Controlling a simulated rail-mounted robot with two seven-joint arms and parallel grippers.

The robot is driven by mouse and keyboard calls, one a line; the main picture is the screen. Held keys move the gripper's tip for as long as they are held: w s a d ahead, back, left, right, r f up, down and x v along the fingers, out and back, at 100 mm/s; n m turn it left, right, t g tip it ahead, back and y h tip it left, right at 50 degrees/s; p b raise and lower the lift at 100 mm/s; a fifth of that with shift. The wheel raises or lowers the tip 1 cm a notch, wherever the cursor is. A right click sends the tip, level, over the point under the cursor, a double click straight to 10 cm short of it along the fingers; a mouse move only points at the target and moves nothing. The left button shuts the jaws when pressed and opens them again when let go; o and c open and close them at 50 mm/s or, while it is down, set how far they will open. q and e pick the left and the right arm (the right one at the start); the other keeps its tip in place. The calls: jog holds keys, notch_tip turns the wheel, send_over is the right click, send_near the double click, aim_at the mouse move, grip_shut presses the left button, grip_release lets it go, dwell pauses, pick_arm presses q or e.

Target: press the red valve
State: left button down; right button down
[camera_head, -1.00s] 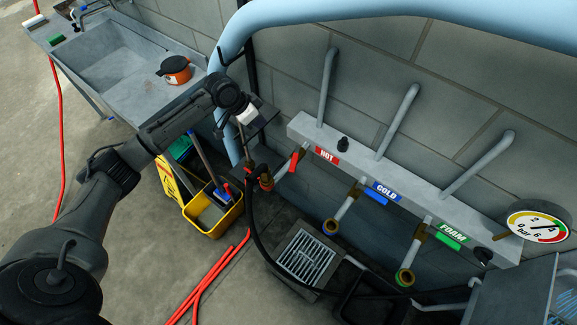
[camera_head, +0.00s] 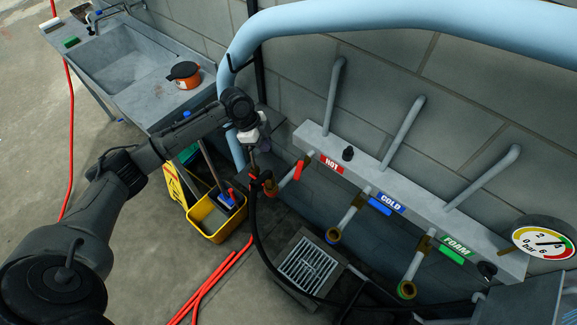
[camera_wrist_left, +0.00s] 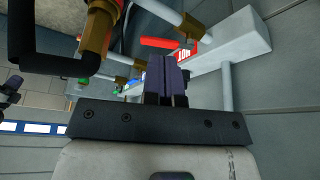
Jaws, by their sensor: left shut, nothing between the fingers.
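The red valve (camera_head: 298,170) is a red lever on the hot-water pipe, just left of the red HOT label (camera_head: 332,165) on the wall manifold. It also shows in the left wrist view as a red bar (camera_wrist_left: 156,42) beyond the fingertips, a little to their left. My left gripper (camera_head: 265,146) is up and left of the red valve, apart from it in the head view. Its purple fingers (camera_wrist_left: 168,72) are shut and empty in the left wrist view. My right gripper is not in view.
A blue COLD valve (camera_head: 380,207) and a green FOAM valve (camera_head: 451,256) sit further right. A black hose (camera_head: 254,225) hangs below my left gripper. A yellow mop bucket (camera_head: 216,222) stands on the floor at left. A large blue pipe (camera_head: 390,14) crosses overhead.

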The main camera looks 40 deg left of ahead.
aim_at(300, 167)
pick_arm(q)
jog(key=w+d+f, duration=0.1)
jog(key=d+f, duration=0.1)
jog(key=f, duration=0.1)
jog(key=w+d+f+p, duration=0.1)
jog(key=d+f, duration=0.1)
jog(key=f, duration=0.1)
jog(key=w+d+f+p, duration=0.1)
jog(key=d+f, duration=0.1)
jog(key=f, duration=0.1)
jog(key=shift+f, duration=0.1)
jog(key=shift+w+d, duration=0.15)
jog(key=shift+d, duration=0.35)
